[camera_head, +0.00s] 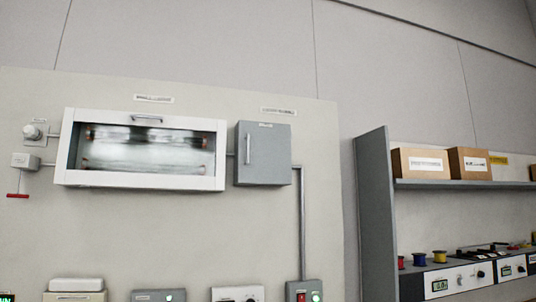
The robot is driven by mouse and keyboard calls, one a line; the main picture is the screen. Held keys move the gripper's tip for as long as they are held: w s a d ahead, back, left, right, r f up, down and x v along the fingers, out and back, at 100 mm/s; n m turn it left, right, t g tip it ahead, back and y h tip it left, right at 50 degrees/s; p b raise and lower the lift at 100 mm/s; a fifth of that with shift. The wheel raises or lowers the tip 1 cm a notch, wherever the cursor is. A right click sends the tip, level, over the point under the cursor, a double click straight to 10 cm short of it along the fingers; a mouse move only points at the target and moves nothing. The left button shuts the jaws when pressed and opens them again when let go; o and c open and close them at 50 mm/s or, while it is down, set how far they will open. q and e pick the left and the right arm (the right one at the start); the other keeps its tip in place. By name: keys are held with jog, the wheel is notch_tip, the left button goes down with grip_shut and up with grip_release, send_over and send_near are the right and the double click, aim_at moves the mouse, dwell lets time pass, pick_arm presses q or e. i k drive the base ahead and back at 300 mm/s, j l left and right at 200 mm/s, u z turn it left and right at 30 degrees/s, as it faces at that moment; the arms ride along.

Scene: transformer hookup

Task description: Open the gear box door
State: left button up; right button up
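Two closed boxes hang on the light wall panel, and I cannot read their labels well enough to tell which is the gear box. The left one is a wide white-framed case (222,157) with a glass window (150,152) and a small handle (146,118) on its top edge. Blurred shapes show behind the glass. The right one is a grey box (274,160) with a shut door and an upright handle (248,150) near its left edge. Neither of my grippers is in view.
A conduit (302,225) runs down to a switch box (304,291) with a green light. A grey shelf (372,215) with cardboard boxes (420,162) stands at right.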

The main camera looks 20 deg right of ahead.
aim_at(264, 152)
jog(key=i+l+z, duration=0.1)
jog(key=l, duration=0.35)
jog(key=i+l, duration=0.25)
jog(key=l, duration=0.15)
jog(key=i+l+z, duration=0.15)
jog(key=l, duration=0.25)
jog(key=i+l+z, duration=0.1)
jog(key=i+l, duration=0.15)
jog(key=l, duration=0.15)
